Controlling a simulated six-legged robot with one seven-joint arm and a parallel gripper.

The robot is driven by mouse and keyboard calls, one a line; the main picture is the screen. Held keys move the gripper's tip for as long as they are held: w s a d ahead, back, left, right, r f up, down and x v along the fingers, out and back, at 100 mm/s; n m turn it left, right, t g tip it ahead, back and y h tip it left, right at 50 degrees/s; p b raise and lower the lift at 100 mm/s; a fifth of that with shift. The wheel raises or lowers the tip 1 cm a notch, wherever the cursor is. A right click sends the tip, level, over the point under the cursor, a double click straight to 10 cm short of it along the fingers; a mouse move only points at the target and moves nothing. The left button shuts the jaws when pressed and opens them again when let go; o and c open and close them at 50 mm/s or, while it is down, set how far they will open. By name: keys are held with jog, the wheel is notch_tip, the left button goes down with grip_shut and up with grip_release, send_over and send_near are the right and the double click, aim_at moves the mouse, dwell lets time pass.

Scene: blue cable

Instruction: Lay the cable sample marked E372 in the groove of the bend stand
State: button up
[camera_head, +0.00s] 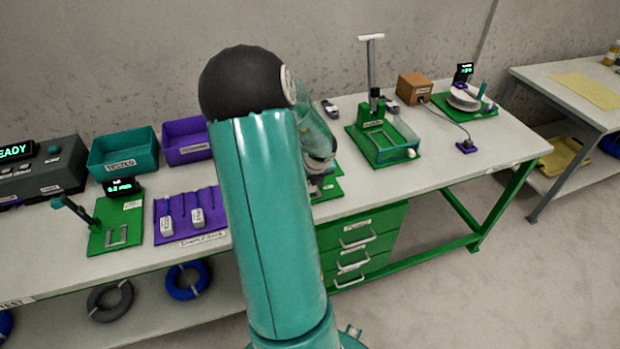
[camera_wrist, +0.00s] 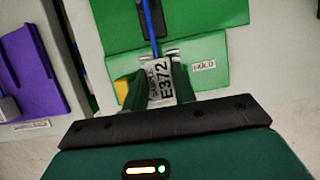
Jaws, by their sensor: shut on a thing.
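The cable sample marked E372 shows in the wrist view as a white printed tag (camera_wrist: 160,82) with a thin blue cable (camera_wrist: 152,25) running away from it. My gripper (camera_wrist: 158,72) is shut on the tag, one finger on each side. The cable passes over a green stand (camera_wrist: 210,42) with a dark part at its far end; I cannot tell whether it touches the stand or lies in a groove. In the head view my arm hides most of this green stand (camera_head: 331,187), and my gripper and the sample cannot be made out.
A purple rack (camera_head: 165,236) holds two white-tagged samples to the left. A green tester (camera_head: 110,240) stands beyond it. Teal (camera_head: 124,160) and purple (camera_head: 187,154) bins stand behind. A green lever fixture (camera_head: 385,150) stands right of my arm.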

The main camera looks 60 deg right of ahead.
jog(key=shift+f, duration=1.1)
dwell(0.5)
jog(key=o, duration=1.1)
jog(key=shift+w+r, duration=0.1)
jog(key=shift+r, duration=3.95)
